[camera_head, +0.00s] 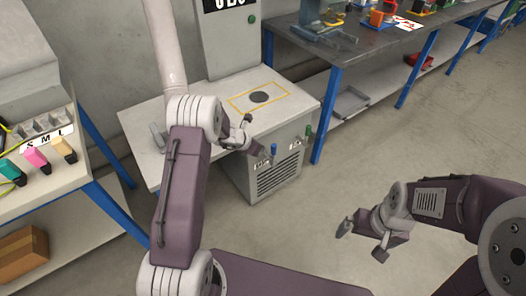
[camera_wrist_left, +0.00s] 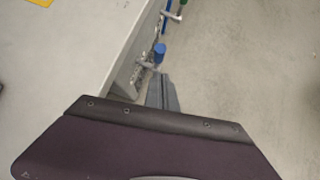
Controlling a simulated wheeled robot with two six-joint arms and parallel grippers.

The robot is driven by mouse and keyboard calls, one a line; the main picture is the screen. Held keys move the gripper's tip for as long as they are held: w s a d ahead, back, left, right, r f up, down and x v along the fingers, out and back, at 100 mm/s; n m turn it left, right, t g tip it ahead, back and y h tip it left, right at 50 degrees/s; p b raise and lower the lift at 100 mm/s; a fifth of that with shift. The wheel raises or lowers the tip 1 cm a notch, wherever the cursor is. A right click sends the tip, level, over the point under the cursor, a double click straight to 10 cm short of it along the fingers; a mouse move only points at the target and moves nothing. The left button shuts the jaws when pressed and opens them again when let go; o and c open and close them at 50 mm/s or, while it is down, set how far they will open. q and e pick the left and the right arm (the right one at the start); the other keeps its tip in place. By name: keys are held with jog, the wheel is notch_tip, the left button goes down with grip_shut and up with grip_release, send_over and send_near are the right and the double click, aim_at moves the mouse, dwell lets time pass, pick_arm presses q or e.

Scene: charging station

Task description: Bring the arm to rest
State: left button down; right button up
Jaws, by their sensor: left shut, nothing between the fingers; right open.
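My left arm rises in front of the charging station in the head view and bends over its front edge. My left gripper (camera_head: 268,154) is beside the station's front face, with its grey fingers small and partly hidden by the wrist. In the left wrist view its fingers (camera_wrist_left: 162,93) are together and hold nothing, close to the side of the pale cabinet. My right gripper (camera_head: 362,241) is open and empty above the bare floor at the lower right of the head view, its two fingers apart.
The charging station (camera_head: 290,104) has a yellow-outlined pad with a dark disc. Connectors hang on its front, one with a blue part (camera_wrist_left: 160,51). A shelf (camera_head: 75,183) with coloured plugs is left; a workbench (camera_head: 350,45) is behind right. The floor at right is clear.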

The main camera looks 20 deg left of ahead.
pick_arm(q)
jog(key=v, duration=0.2)
jog(key=p+v, duration=0.1)
jog(key=v, duration=0.2)
jog(key=shift+w+r, duration=0.2)
jog(key=shift+r, duration=0.15)
pick_arm(e)
jog(key=shift+w+r, duration=0.5)
jog(key=shift+r, duration=0.1)
